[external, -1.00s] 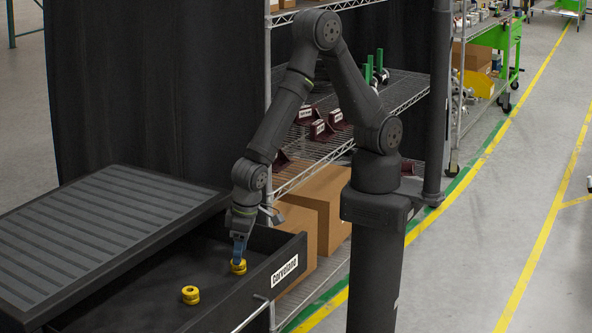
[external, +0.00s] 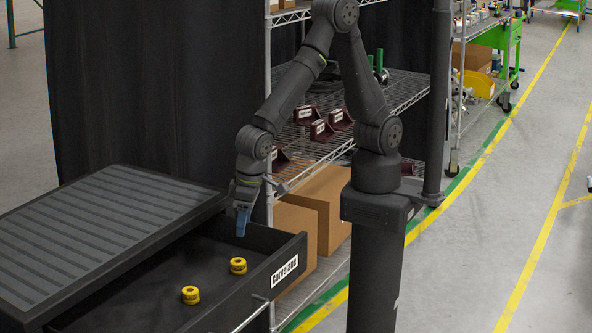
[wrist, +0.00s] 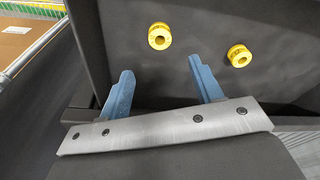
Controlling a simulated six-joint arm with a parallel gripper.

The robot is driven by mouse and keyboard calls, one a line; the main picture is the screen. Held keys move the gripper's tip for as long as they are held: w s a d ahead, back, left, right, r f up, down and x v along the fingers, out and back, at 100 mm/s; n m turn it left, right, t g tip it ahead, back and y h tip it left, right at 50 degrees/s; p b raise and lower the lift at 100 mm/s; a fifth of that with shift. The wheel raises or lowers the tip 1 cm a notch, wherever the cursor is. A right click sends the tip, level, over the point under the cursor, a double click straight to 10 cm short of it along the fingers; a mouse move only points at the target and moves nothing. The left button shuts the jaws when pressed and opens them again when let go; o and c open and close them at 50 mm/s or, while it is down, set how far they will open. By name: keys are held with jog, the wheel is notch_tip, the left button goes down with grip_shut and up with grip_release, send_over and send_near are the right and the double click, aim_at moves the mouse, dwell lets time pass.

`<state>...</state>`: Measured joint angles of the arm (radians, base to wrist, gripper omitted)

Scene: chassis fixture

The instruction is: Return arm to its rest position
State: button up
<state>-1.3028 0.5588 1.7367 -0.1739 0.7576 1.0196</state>
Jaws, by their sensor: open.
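My gripper (external: 242,222) is raised above the open black drawer (external: 215,318), near its far right corner in the external view. In the wrist view my gripper (wrist: 163,88) shows two blue fingers spread apart with nothing between them. Two yellow ring-shaped parts lie on the drawer floor. The one nearer my gripper (external: 238,265) sits below it and apart from it, and shows in the wrist view (wrist: 159,36). The other yellow part (external: 190,294) lies nearer the front and also shows in the wrist view (wrist: 239,56).
A black ribbed top (external: 100,240) covers the left of the drawer unit. A wire shelf (external: 390,95) with maroon parts (external: 320,130) and cardboard boxes (external: 318,205) stands behind the drawer, close to my arm. The floor on the right is clear.

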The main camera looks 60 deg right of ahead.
aim_at(239, 261)
jog(key=f, duration=0.4)
jog(key=w+f, duration=0.1)
jog(key=f, duration=0.7)
jog(key=shift+w+a+f, duration=0.2)
jog(key=shift+w+a, duration=0.1)
jog(key=shift+w, duration=0.05)
notch_tip(239, 261, up, 3)
jog(key=shift+a+f, duration=0.1)
jog(key=shift+f, duration=0.05)
